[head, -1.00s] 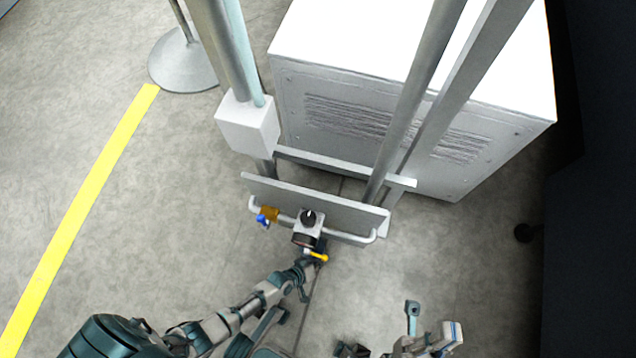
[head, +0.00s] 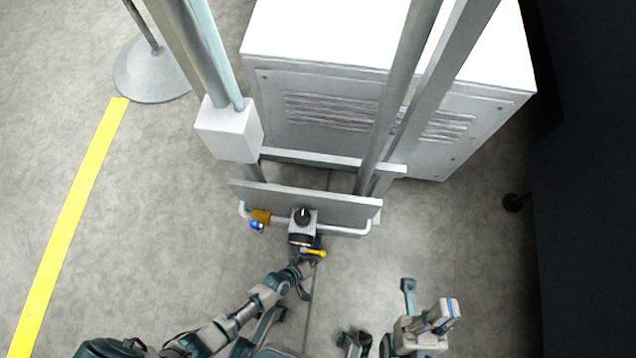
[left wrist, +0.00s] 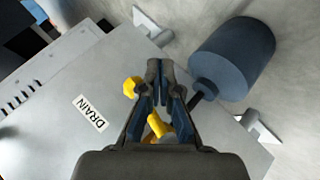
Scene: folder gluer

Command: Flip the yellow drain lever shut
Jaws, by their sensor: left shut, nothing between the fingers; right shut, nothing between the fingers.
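The yellow drain lever (head: 316,252) sticks out to the right below a grey filter-like unit on the pipe. In the left wrist view a yellow knob (left wrist: 131,87) shows left of the fingers, and another yellow piece (left wrist: 158,126) shows between the finger links. My left gripper (head: 308,258) is right at the lever. Its fingertips meet in the left wrist view (left wrist: 165,68), shut with nothing held. I cannot tell whether it touches the lever. A "DRAIN" label (left wrist: 90,113) is on a grey surface. My right gripper (head: 355,342) is low in the head view, apart from the lever, shut and small.
The grey unit with a black knob (head: 302,217) hangs on a pipe before a metal plate (head: 330,207). A brass valve with blue handle (head: 258,222) sits left. Posts and a white cabinet (head: 330,105) stand behind. A dark cylinder (left wrist: 235,55) is beside the fingers.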

